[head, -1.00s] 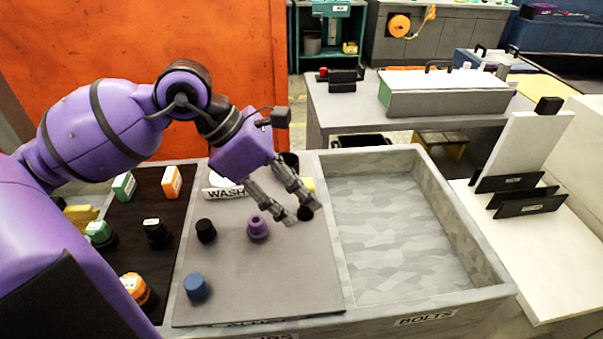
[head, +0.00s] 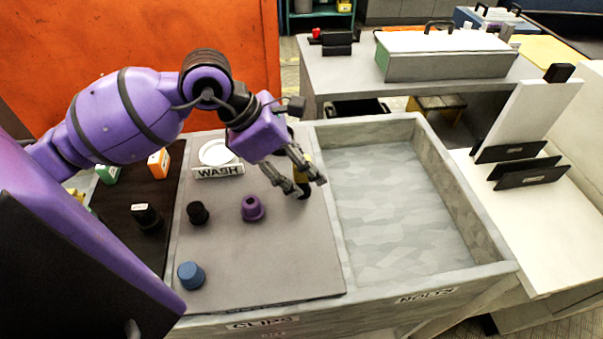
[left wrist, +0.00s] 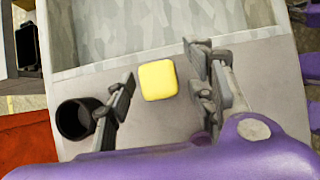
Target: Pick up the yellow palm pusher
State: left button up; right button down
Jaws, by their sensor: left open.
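The yellow palm pusher shows in the left wrist view as a rounded yellow square (left wrist: 158,80) on the grey mat, between the fingers of my left gripper (left wrist: 166,88). In the head view, part of the yellow palm pusher (head: 303,172) shows just behind my left gripper (head: 307,188). The gripper is open, with a gap on both sides of the pusher in the wrist view. The fingers partly hide it in the head view, and I cannot tell the height of the fingertips over it. My right gripper is not in view.
Purple (head: 253,208), blue (head: 191,275) and black (head: 198,212) pieces stand on the grey mat (head: 270,265). A black cup (left wrist: 75,118) stands beside the gripper in the wrist view. The grey BOLTS tray (head: 400,215) at the right is empty. A white dish (head: 216,153) stands behind the WASH sign.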

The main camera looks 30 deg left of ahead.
pick_arm(q)
jog(key=shift+w+d+f, duration=0.1)
jog(key=shift+d+f, duration=0.15)
jog(key=shift+f, duration=0.1)
jog(key=shift+c, duration=0.4)
grip_shut()
